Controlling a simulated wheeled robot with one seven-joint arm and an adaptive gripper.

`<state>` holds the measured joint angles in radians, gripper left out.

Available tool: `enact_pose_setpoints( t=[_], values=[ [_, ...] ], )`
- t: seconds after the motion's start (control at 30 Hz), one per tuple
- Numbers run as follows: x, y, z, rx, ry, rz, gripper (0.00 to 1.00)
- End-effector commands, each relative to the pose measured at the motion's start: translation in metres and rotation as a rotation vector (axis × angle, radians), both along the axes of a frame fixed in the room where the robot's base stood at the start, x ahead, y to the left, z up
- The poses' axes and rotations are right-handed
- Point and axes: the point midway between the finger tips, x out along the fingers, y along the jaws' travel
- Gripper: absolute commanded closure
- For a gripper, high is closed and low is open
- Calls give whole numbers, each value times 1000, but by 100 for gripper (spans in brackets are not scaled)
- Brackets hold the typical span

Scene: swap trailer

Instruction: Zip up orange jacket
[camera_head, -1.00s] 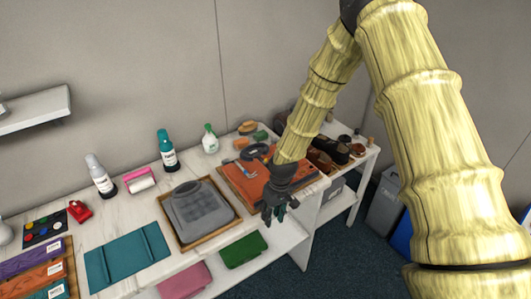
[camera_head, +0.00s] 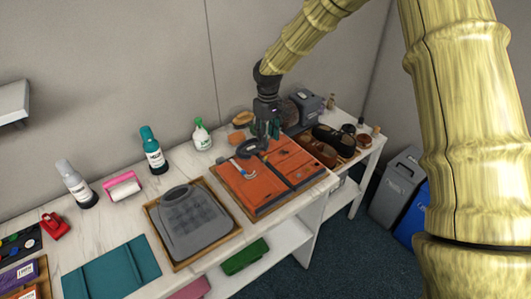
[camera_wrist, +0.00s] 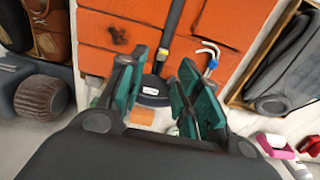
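The orange jacket (camera_head: 262,190) lies flat in a shallow wooden tray on the white table. A dark strip (camera_head: 278,172) runs down its middle; the strip also shows in the wrist view (camera_wrist: 170,35). A black rounded piece with a small white label (camera_wrist: 152,92) sits at the strip's far end. My gripper (camera_head: 266,130) points down at the jacket's back edge. In the wrist view my gripper (camera_wrist: 162,68) is open, with its green fingers apart and the strip and black piece seen between them. I cannot tell whether they touch; nothing is held.
A small blue-and-white hooked item (camera_head: 242,166) lies on the jacket's left part. A grey folded garment (camera_head: 190,222) in a tray is to the left. Shoes (camera_head: 332,138) and a grey machine (camera_head: 307,105) stand to the right. A spray bottle (camera_head: 201,135) stands at the back left.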

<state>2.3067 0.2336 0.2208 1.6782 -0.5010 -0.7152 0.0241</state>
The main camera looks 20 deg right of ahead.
Motion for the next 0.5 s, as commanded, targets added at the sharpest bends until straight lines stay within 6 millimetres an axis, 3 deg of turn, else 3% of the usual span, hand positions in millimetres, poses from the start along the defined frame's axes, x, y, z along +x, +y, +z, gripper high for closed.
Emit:
enact_pose_setpoints(
  t=[0.5],
  values=[
    [0,4,-65,2,2,4,67]
  ],
)
